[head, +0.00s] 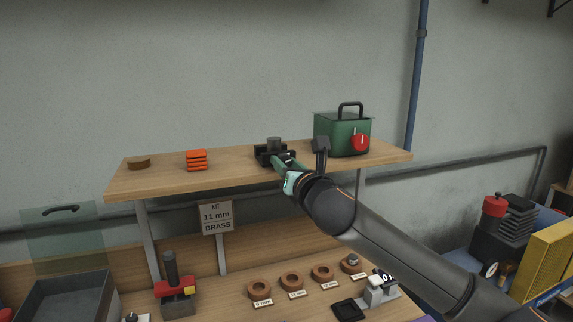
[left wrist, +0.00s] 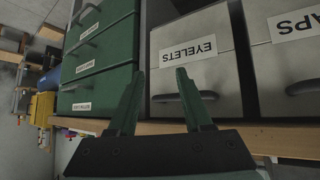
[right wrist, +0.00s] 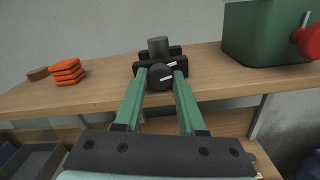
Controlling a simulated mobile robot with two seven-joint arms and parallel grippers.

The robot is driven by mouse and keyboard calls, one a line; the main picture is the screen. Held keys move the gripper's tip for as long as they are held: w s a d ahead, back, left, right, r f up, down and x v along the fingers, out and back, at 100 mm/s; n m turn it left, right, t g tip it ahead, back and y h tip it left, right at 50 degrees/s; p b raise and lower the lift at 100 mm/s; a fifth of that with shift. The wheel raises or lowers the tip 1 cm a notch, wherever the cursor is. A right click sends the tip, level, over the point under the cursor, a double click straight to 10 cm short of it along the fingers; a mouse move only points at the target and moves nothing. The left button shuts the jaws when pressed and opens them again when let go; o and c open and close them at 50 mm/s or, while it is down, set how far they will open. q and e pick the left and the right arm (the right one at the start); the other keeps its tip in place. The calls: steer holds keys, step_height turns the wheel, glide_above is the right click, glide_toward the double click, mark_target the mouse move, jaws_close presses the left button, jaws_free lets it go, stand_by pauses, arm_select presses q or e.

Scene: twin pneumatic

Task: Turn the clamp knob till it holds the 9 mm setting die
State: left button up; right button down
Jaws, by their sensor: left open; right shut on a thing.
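The clamp (head: 262,156) is a black block on the wooden shelf, with a dark grey cylinder, probably the setting die (head: 274,143), upright in it. Both show in the right wrist view, the clamp (right wrist: 178,52) around the base of the die (right wrist: 158,46). The round black clamp knob (right wrist: 160,80) faces me and carries a slanted white mark. My right gripper (head: 283,161) is shut on the knob, one finger on each side. My left gripper (left wrist: 155,92) is open and empty in front of drawers, outside the head view. I cannot read a size on the die.
A green box with a red knob (head: 343,135) stands right of the clamp. Orange pads (head: 196,160) and a brown disc (head: 138,162) lie to its left. Below are labelled brown rings (head: 291,280), a hand press (head: 174,285) and a sign reading 11 mm BRASS (head: 216,218).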

steer(key=c, duration=0.5)
jaws_free()
steer(key=shift+s, duration=0.15)
steer(key=b+v, duration=0.2)
steer(key=v, duration=1)
steer(key=shift+s+d+b, duration=0.1)
steer(key=shift+b, duration=0.2)
